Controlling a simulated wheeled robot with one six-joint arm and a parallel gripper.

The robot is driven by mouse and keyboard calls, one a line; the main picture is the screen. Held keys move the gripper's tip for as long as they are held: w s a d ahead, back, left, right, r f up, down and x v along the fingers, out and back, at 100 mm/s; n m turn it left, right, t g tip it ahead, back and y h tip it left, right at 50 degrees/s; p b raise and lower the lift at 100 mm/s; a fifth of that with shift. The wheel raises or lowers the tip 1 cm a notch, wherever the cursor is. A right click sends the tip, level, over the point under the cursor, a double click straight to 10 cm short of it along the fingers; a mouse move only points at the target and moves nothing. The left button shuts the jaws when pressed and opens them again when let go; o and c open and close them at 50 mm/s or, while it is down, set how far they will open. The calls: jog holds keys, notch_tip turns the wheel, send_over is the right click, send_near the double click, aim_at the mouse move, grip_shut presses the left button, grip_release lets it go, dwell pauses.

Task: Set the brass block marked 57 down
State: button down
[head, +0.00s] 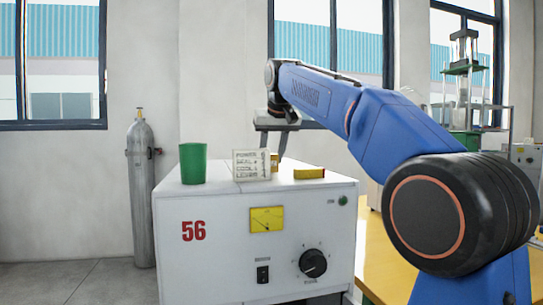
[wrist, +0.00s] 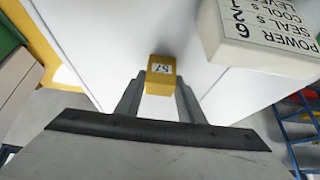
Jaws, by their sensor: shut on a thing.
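The brass block marked 57 (wrist: 161,74) is held between the two fingers of my gripper (wrist: 158,97) in the wrist view, its number facing the camera. In the head view my gripper (head: 279,150) points down over the white machine (head: 225,222) marked 56. The held block (head: 275,160) shows there only as a sliver, partly hidden behind the small sign block. I cannot tell whether its underside touches the machine's top.
A lettered sign block (head: 251,165) stands close to the held block. A green cup (head: 193,164) is at the top's left, and a second brass-coloured piece (head: 309,173) lies at the right. A grey gas cylinder (head: 141,190) stands left of the machine. A yellow surface (head: 380,255) is at right.

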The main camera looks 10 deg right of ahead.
dwell(0.3)
jog(key=c, duration=1.2)
grip_release()
jog(key=shift+f, duration=0.1)
jog(key=v, duration=1.2)
